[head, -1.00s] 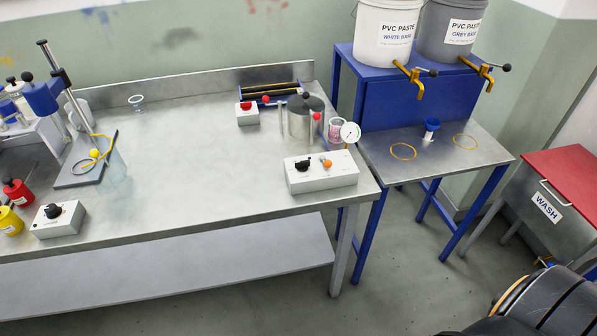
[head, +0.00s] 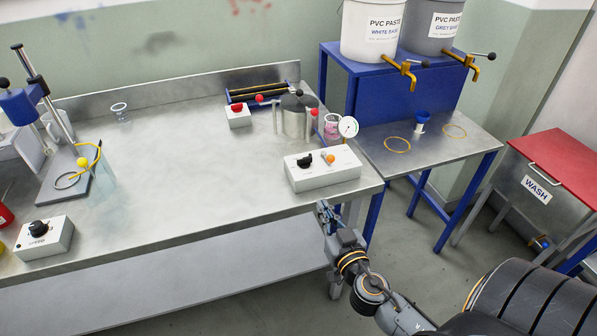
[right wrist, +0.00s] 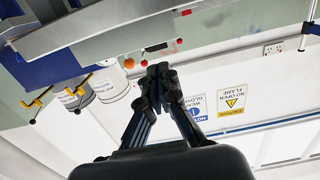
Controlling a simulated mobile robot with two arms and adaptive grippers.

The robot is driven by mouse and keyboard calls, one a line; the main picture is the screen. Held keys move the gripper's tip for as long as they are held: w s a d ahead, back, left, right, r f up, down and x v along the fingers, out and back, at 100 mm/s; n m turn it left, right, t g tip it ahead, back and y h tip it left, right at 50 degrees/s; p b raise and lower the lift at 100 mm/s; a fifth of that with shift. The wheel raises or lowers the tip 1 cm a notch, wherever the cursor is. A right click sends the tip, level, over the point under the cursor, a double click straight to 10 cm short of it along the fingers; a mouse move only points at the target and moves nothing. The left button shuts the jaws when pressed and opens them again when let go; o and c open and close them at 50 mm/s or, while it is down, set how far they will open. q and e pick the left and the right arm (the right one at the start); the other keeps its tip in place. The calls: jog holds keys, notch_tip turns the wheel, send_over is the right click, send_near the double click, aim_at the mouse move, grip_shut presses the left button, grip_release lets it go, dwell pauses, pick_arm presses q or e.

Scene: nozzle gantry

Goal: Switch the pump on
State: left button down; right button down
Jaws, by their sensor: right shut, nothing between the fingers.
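A white control box (head: 325,178) with a black rotary knob (head: 304,160) and an orange lamp or button (head: 328,158) sits at the bench's front right corner. Its lettering is too small to read. Behind it are a metal pot (head: 293,118) with red knobs and a round dial gauge (head: 348,127). My right gripper (head: 324,206) is shut and empty, just off the bench's front edge and below the control box, apart from it. Its closed fingers also show in the right wrist view (right wrist: 159,73). My left gripper is out of view.
A small white box with a red switch (head: 237,115) stands behind, and a box with a black knob (head: 43,237) at the left. The bench middle (head: 190,160) is clear. A blue stand (head: 345,85) with paste buckets is right of the bench.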

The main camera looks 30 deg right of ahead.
jog(key=shift+r, duration=0.65)
jog(key=p, duration=0.5)
send_near(301, 162)
jog(key=x, duration=0.6)
jog(key=shift+w+d+f+t, duration=0.15)
jog(key=shift+w+t, duration=0.15)
jog(key=shift+w, duration=0.2)
